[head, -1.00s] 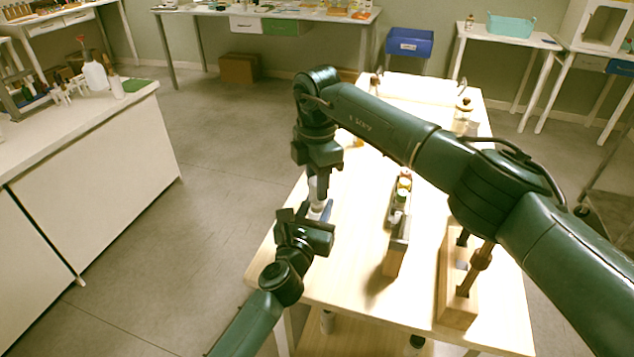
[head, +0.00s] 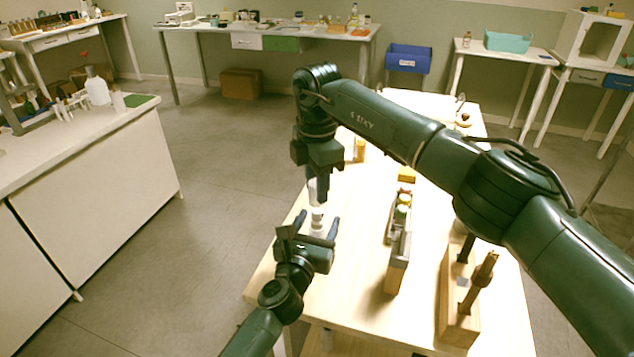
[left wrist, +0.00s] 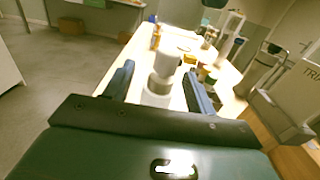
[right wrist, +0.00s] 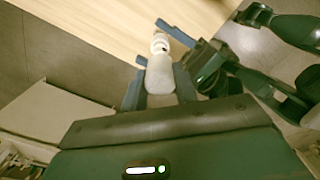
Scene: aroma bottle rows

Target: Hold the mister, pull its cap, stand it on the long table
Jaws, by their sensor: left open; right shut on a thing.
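The mister (head: 317,190) is a pale, whitish bottle. It hangs roughly upright above the near left part of the long table (head: 350,240). My right gripper (head: 318,176) points down and is shut on its upper part; this grip shows in the right wrist view (right wrist: 160,70). My left gripper (head: 316,221) is open, its blue fingers on either side of the lower part, apart from it. In the left wrist view the mister (left wrist: 166,66) stands between the open fingers, with a narrower ring below its wide upper part. I cannot tell which part is the cap.
A narrow rack (head: 398,255) with several small bottles stands in the middle of the long table. Right of it is a wooden block with upright pegs (head: 458,310). An amber bottle (head: 360,150) stands farther back. A white bench (head: 90,200) is to the left, across open floor.

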